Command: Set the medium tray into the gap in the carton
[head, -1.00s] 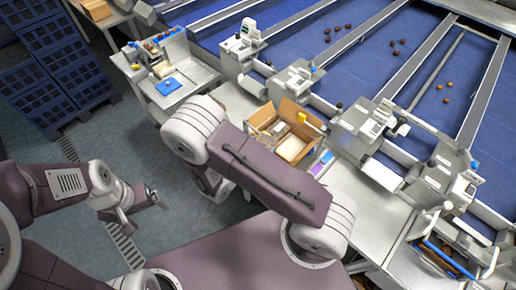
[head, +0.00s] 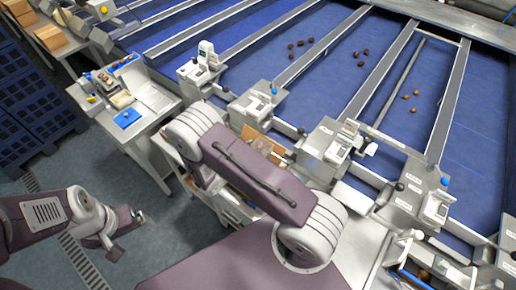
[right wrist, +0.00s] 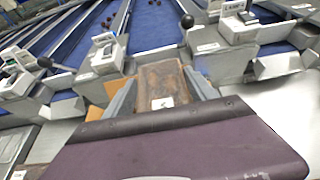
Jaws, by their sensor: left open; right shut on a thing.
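The open cardboard carton (head: 262,143) stands by the machine in the head view, mostly hidden behind my right arm. Its tan flaps (right wrist: 246,70) show in the right wrist view, on both sides of the held tray. A brown tray (right wrist: 160,78) with a small white label, which I take for the medium tray, is between the grey fingers of my right gripper (right wrist: 163,92). The gripper is shut on it. The gap and the tray's underside are hidden. My left gripper (head: 130,221) is open and empty above the floor, well away from the carton.
Grey machine heads (head: 330,142) stand close beside the carton. A side table (head: 150,105) with a blue pad (head: 127,118) is to the left. Blue crates (head: 35,120) are stacked at the far left. Dates lie on the blue belts (head: 330,75). Floor around my left gripper is clear.

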